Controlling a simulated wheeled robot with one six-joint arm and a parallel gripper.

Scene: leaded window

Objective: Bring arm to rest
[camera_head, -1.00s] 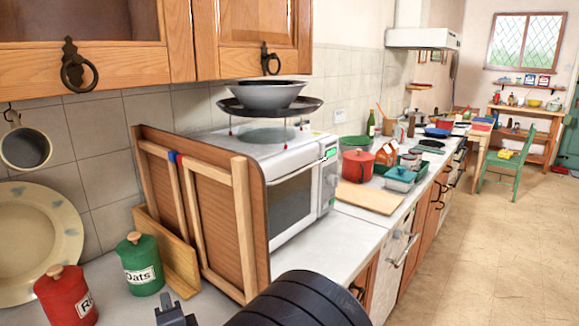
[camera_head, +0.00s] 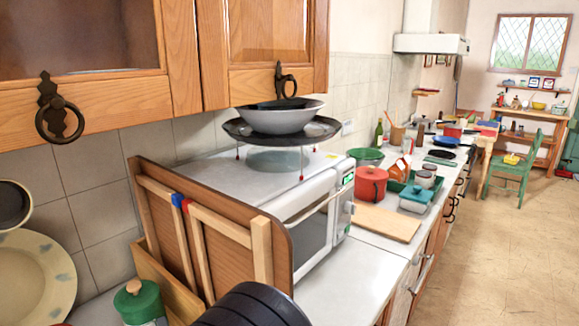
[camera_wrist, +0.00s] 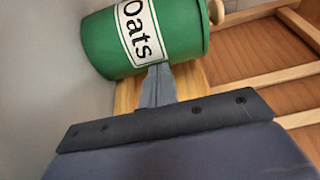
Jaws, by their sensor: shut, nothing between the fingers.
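My gripper (camera_wrist: 157,87) shows in the wrist view, its narrow grey fingers together and empty. The fingers overlap the lower edge of a green Oats canister (camera_wrist: 182,38) in that view; I cannot tell whether they touch it. The same canister (camera_head: 141,302) stands at the lower left of the head view, partly cut off by the frame. A dark, ribbed part of my arm (camera_head: 255,305) rises at the bottom of the head view. The gripper's fingers are out of the head view.
Wooden panels (camera_head: 235,232) lean upright between the canister and the white microwave (camera_head: 318,222). A dark pan (camera_head: 240,131) with a grey bowl (camera_head: 282,117) sits on a rack above the microwave. Cabinets (camera_head: 90,85) hang overhead. The floor (camera_head: 500,250) at right is clear.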

